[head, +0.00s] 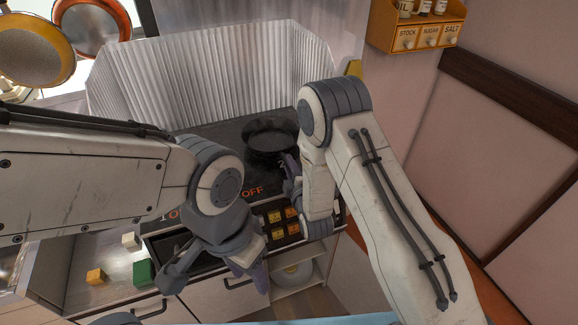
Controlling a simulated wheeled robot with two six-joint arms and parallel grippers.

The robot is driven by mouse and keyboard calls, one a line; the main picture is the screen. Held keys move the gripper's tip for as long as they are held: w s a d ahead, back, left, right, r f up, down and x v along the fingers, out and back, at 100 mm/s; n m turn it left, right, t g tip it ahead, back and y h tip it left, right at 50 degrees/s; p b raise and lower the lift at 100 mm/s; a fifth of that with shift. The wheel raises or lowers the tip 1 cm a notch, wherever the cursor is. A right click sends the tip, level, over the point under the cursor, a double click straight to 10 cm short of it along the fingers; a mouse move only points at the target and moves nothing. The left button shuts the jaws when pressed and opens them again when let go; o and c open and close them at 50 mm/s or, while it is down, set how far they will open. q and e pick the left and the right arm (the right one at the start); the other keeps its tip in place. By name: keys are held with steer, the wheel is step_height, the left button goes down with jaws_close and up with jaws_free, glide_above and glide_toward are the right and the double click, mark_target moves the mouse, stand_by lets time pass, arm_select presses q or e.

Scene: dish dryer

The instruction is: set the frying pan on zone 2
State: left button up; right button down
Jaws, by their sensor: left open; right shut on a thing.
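The dark frying pan (270,135) is over the right part of the black stove top (205,135), near a partly hidden mark that looks like a "2". I cannot tell whether it touches the surface. My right gripper (290,168) is at the pan's near right side and is shut, apparently on the pan's handle, which is mostly hidden by the gripper and arm. My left gripper (214,284) is open and empty, low in front of the stove's front edge. Orange "OFF" lettering shows on the stove's near edge.
A corrugated metal splash guard (200,75) stands behind the stove. Yellow and orange buttons (282,223) are on its front. A spice rack (415,28) hangs at upper right. Pans hang at upper left.

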steer(key=shift+r, duration=0.1)
steer(key=c, duration=0.7)
jaws_free()
steer(key=shift+f, duration=0.2)
